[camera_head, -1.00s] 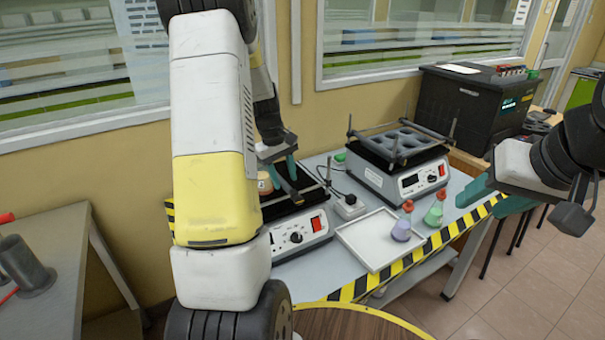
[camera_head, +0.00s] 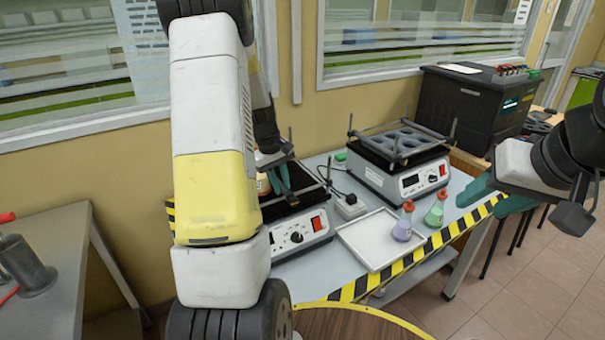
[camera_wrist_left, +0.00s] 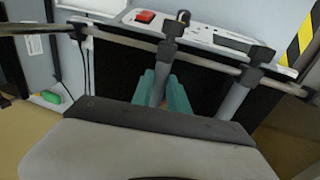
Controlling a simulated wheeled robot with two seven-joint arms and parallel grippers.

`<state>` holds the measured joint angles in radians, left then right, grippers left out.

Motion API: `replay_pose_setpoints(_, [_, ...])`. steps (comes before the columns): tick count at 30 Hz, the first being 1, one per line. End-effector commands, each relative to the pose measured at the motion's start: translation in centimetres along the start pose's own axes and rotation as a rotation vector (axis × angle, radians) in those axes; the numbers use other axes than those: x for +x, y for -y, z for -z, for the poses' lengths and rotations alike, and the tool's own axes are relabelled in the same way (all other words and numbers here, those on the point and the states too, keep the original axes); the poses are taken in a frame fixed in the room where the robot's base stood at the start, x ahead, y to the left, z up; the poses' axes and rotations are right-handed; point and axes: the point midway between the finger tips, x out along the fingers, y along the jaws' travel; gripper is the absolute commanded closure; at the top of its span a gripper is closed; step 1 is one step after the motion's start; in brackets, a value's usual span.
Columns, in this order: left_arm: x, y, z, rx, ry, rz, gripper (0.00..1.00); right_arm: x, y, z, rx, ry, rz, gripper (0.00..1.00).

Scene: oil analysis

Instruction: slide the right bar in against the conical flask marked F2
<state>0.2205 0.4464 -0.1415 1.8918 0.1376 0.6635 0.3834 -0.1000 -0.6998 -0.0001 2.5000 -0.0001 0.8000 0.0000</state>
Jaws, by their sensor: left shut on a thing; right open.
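The near shaker (camera_head: 300,228) stands on the bench, partly behind my left arm. My left gripper (camera_head: 278,180) points down over its platform. In the left wrist view the teal fingers (camera_wrist_left: 162,94) are shut on one grey bar (camera_wrist_left: 160,72). A second grey bar (camera_wrist_left: 236,96) lies to its right in that view; both meet a cross rod. An orange-tan vessel (camera_head: 262,183) shows just left of the fingers in the head view, mostly hidden. I cannot read its mark or tell whether the bar touches it. My right gripper (camera_head: 482,192) is open and empty at the right.
A white tray (camera_head: 368,262) lies right of the near shaker. A purple flask (camera_head: 402,230) and a green flask (camera_head: 434,215) with red tops stand by it. A second shaker (camera_head: 405,170) stands behind, and a black box (camera_head: 470,105) at the back right.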

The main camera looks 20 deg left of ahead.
Motion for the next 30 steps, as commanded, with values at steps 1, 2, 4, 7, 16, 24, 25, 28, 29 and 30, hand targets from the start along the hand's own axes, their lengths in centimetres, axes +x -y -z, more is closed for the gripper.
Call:
replay_pose_setpoints(1, [-0.3, 1.2, 0.1, -0.006, 0.0, 0.002, 1.0, 0.0, 0.0, 0.0, 0.0, 0.0, 0.0, 0.53])
replay_pose_setpoints(2, [-0.4, 1.7, 0.1, -0.007, 0.0, 0.001, 1.0, 0.0, 0.0, 0.0, 0.0, 0.0, 0.0, 0.53])
replay_pose_setpoints(4, [-0.6, 2.7, 0.1, -0.005, -0.001, 0.001, 1.0, 0.0, 0.0, 0.0, 0.0, 0.0, 0.0, 0.53])
replay_pose_setpoints(7, [-0.7, 3.3, 0.0, -0.002, 0.0, 0.001, 1.0, 0.0, 0.0, 0.0, 0.0, 0.0, 0.0, 0.53])
replay_pose_setpoints(16, [-0.7, 3.4, 0.0, -0.001, 0.001, 0.002, 0.72, 0.0, 0.0, 0.0, 0.0, 0.0, 0.0, 0.53])
replay_pose_setpoints(24, [-0.7, 3.3, 0.0, -0.001, 0.0, 0.002, 0.59, 0.0, 0.0, 0.0, 0.0, 0.0, 0.0, 0.53])
replay_pose_setpoints(25, [-0.7, 3.3, 0.0, -0.001, 0.0, 0.002, 0.59, 0.0, 0.0, 0.0, 0.0, 0.0, 0.0, 0.53])
replay_pose_setpoints(28, [-0.8, 3.3, 0.0, -0.001, 0.0, 0.001, 0.59, 0.0, 0.0, 0.0, 0.0, 0.0, 0.0, 0.53])
replay_pose_setpoints(29, [-1.0, 3.3, 0.0, -0.001, -0.001, 0.001, 0.59, 0.0, 0.0, 0.0, 0.0, 0.0, 0.0, 0.53])
replay_pose_setpoints(30, [-1.3, 3.3, 0.1, -0.001, -0.002, 0.0, 0.59, 0.0, 0.0, 0.0, 0.0, 0.0, 0.0, 0.53])
